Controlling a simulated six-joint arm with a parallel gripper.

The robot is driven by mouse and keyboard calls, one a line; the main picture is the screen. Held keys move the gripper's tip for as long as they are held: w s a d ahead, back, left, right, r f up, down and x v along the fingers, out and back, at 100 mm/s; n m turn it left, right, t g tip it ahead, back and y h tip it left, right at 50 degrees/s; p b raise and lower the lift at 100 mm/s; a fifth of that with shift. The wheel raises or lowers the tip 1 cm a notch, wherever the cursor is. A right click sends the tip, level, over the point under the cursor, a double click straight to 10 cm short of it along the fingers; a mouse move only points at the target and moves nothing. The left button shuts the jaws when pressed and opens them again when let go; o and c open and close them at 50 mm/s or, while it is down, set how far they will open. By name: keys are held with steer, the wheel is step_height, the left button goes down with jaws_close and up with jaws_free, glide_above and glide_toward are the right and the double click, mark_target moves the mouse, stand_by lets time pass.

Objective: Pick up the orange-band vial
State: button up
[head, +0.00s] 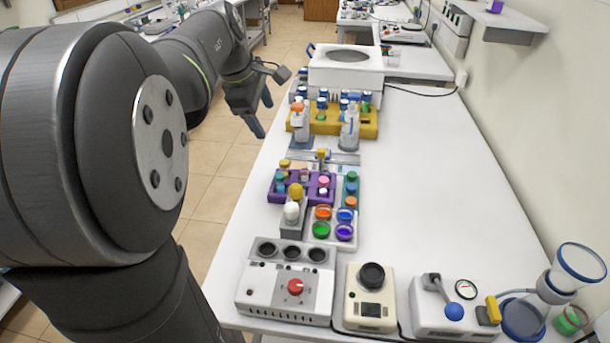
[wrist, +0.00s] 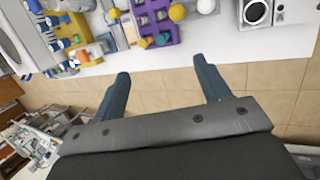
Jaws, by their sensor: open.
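My gripper (head: 262,112) is open and empty, in the air off the left edge of the table. In the wrist view its two blue fingers (wrist: 161,70) are spread over bare floor. I cannot tell for certain which vial has the orange band. Several small capped vials stand in a purple rack (head: 259,192) near the table's left side. Another orange-topped container (head: 298,106) is by the yellow rack. The purple rack also shows at the top of the wrist view (wrist: 163,28).
A yellow rack (head: 325,128) with bottles stands behind the purple one. A white machine (head: 345,68) is at the back. The table's right side (head: 450,190) is clear.

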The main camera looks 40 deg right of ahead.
steer(key=c, duration=0.3)
steer(key=n+g+y, duration=0.1)
steer(key=n+y, duration=0.3)
steer(key=n, duration=0.5)
glide_above(305, 165)
step_height(305, 165, down, 11)
step_height(305, 165, down, 12)
steer(key=shift+d+r, duration=0.1)
steer(key=shift+d, duration=0.05)
steer(key=shift+f, duration=2.7)
steer(key=c, duration=1.1)
